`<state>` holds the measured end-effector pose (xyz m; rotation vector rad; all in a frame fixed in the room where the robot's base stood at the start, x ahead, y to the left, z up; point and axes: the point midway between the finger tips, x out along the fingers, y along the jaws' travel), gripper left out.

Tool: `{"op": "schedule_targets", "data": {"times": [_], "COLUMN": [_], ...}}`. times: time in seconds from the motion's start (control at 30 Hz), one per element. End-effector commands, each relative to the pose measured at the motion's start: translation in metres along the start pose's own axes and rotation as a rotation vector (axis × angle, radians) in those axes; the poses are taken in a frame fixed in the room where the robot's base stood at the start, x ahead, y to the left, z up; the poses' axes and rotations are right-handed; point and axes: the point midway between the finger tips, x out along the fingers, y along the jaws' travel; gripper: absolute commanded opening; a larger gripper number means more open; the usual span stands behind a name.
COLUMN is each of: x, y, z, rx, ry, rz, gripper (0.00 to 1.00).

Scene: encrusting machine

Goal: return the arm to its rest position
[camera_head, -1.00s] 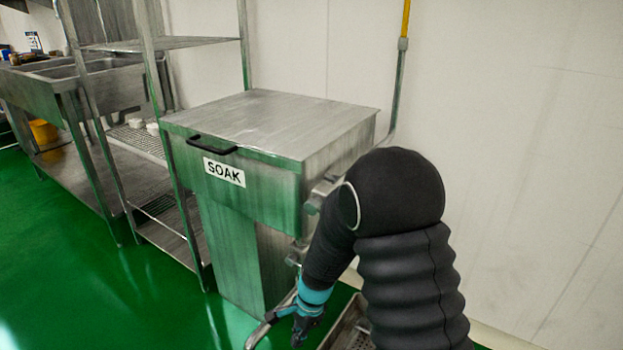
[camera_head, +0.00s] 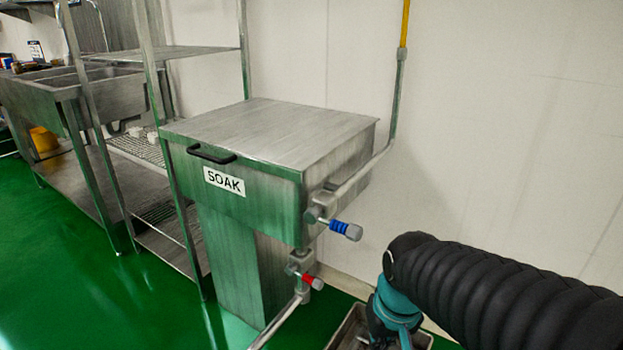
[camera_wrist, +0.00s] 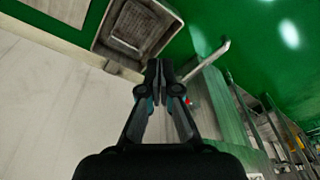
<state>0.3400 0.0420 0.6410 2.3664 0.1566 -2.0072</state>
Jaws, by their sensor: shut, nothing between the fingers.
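My arm reaches in from the right edge in the head view, low in front of the white wall. In that view the fingers of my gripper are not clear at the bottom edge. In the wrist view my gripper (camera_wrist: 160,68) is shut and empty, its two fingertips close together. Past the fingertips lie the metal floor tray (camera_wrist: 138,32) and the green floor. The steel SOAK tank (camera_head: 262,130) stands left of my arm with its lid down, apart from the arm.
A blue-handled valve (camera_head: 345,230) and a red-handled valve (camera_head: 312,281) stick out of the tank's right side. The floor drain tray (camera_head: 347,328) lies below my arm. A steel rack (camera_head: 199,47) and sinks stand left. Green floor (camera_head: 100,290) is clear at front left.

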Motion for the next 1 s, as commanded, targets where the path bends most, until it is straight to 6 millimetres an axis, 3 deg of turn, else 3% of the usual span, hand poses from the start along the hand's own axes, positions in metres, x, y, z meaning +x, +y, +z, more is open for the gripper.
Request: {"op": "schedule_targets", "data": {"times": [0.2,0.5,1.0], "x": [-0.042,-0.081,-0.085], "y": [0.020,0.031,0.034], "z": [0.021,0.034,0.035], "rx": [0.020,0.068,0.082], "ry": [0.154,0.314,0.328], "rz": [0.044,0.065,0.069], "gripper": [0.00,0.00,0.00]}}
